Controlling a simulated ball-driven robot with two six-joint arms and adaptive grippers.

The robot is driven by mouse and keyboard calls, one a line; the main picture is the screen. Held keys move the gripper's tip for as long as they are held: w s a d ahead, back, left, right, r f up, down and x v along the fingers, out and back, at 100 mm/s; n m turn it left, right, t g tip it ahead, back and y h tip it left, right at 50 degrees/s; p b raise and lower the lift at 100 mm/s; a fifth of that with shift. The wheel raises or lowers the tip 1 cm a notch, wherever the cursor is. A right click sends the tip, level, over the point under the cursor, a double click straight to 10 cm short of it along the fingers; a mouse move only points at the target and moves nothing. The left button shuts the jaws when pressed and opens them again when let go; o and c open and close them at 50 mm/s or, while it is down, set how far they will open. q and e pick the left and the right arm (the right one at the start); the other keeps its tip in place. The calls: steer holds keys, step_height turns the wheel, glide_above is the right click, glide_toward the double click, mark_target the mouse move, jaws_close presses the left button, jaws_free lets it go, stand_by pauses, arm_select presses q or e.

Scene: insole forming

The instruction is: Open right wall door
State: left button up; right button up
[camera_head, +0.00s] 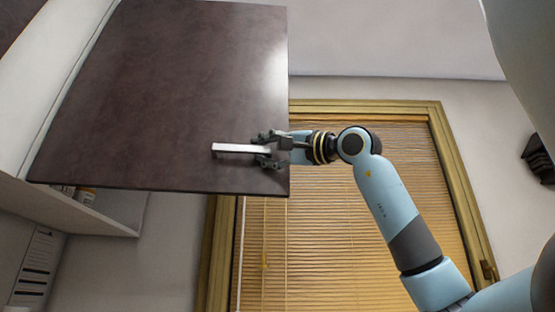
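The dark brown wall door (165,95) fills the upper left of the head view. It stands swung out from the white cabinet (85,212), part of whose inside shows below the door. The door's light bar handle (232,149) is near its lower right edge. My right gripper (268,150) is at the handle's right end, with one finger above it and one below. I cannot tell for sure whether the fingers press on the handle. My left gripper is not in view.
A window with a wooden frame (375,106) and tan blinds (310,240) is behind my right arm. A few small items (87,195) stand inside the cabinet under the door. A dark object (538,158) is on the wall at the far right.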

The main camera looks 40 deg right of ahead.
steer(key=b+v, duration=0.1)
steer(key=v, duration=0.1)
steer(key=d+b+v, duration=0.1)
steer(key=v, duration=0.1)
steer(key=shift+s+d, duration=0.1)
steer(key=shift+s, duration=0.15)
stand_by(0.4)
steer(key=shift+w, duration=0.15)
